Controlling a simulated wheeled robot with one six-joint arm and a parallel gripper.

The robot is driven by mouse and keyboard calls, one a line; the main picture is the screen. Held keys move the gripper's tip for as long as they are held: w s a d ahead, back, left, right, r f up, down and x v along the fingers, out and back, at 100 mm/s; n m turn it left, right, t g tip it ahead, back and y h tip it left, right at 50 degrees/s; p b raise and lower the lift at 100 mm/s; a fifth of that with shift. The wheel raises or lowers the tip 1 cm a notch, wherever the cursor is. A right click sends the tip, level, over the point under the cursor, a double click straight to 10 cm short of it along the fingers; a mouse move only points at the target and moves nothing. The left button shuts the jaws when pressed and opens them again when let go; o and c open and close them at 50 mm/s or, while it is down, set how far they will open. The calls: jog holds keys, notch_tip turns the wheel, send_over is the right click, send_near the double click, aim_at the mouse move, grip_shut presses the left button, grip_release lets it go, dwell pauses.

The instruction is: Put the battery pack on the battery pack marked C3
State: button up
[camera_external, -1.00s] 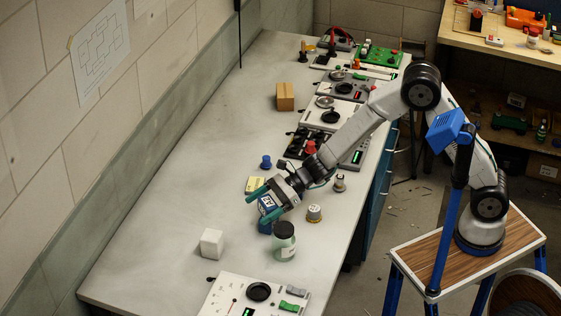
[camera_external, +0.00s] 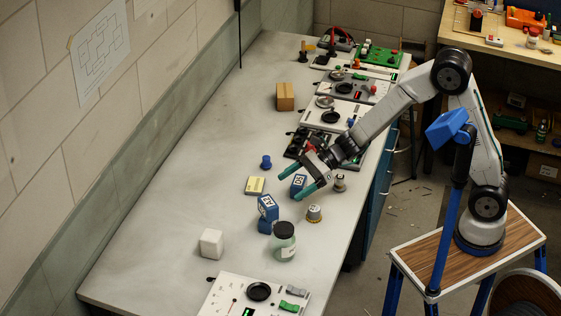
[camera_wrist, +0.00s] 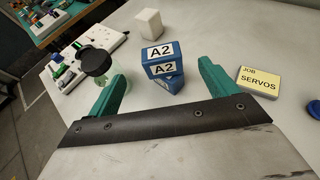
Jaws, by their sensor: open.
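A blue battery pack (camera_external: 267,203) marked A2 rests on a second blue pack (camera_external: 264,227), turned slightly against it. In the wrist view the A2 pack (camera_wrist: 161,60) is seen ahead between the fingers, with the lower pack (camera_wrist: 173,83) just under it. The lower pack's marking is hidden. My gripper (camera_external: 291,184) is open and empty, up and to the right of this stack. Another blue pack (camera_external: 298,181) shows between or below the fingers in the external view; its marking is unclear, and the wrist view does not show it.
A dark-lidded jar (camera_external: 284,241) stands close to the stack's right. The bench's left side is clear.

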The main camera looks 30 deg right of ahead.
jog(key=shift+d+r, duration=0.1)
jog(key=shift+d, duration=0.05)
jog(key=s+d+r+n+h, duration=0.1)
jog(key=s+d+r+n, duration=0.2)
jog(key=d, duration=0.4)
jog(key=d+r+n+g+h, duration=0.1)
jog(key=d+r+n, duration=0.3)
jog(key=d, duration=0.2)
jog(key=s+d+r+n+h, duration=0.1)
jog(key=s+d+r+n, duration=0.2)
jog(key=d, duration=0.4)
jog(key=s+d+n+t+h, duration=0.1)
jog(key=s+d+n+h, duration=0.3)
jog(key=d, duration=1)
jog(key=s+d+n+t+h, duration=0.1)
jog(key=s+d+n+h, duration=0.3)
jog(key=d, duration=1.1)
jog(key=shift+s+d+f+h, duration=0.15)
jog(key=shift+s+h, duration=0.9)
jog(key=shift+h, duration=0.15)
